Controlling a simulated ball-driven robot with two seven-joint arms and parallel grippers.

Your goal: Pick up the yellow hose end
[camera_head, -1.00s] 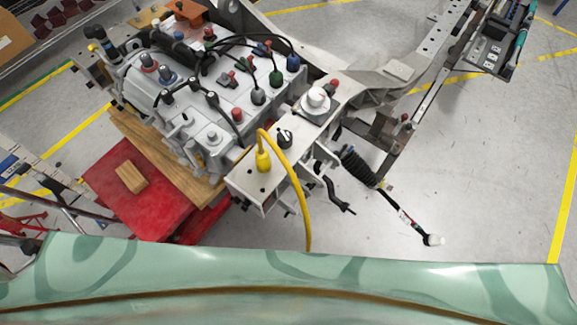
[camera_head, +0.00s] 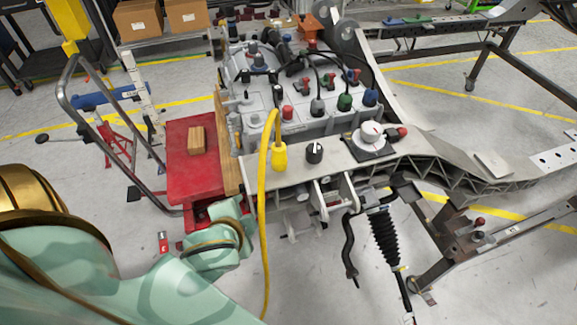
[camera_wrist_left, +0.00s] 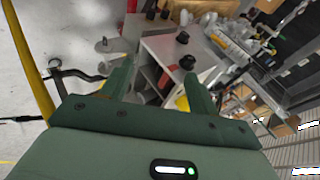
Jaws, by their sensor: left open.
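The yellow hose end (camera_head: 280,156) is a thick yellow plug standing upright on the pale fixture plate (camera_head: 335,167). Its yellow hose (camera_head: 264,220) loops over the top and hangs down past the plate's front edge. In the left wrist view, a yellow patch (camera_wrist_left: 182,103), likely the hose end, shows beside the right finger and is partly hidden by it. My left gripper (camera_wrist_left: 160,70) is open, with nothing held between its fingertips. In the head view, my green left arm reaches in from the lower left, its far part below and left of the hose end. My right gripper does not show.
A black knob (camera_head: 314,152) and a white dial (camera_head: 371,134) stand right of the hose end. A grey unit with coloured plugs (camera_head: 344,102) is behind. A red platform with a wooden block (camera_head: 197,140) is at left. A black ribbed boot (camera_head: 384,235) hangs at front right.

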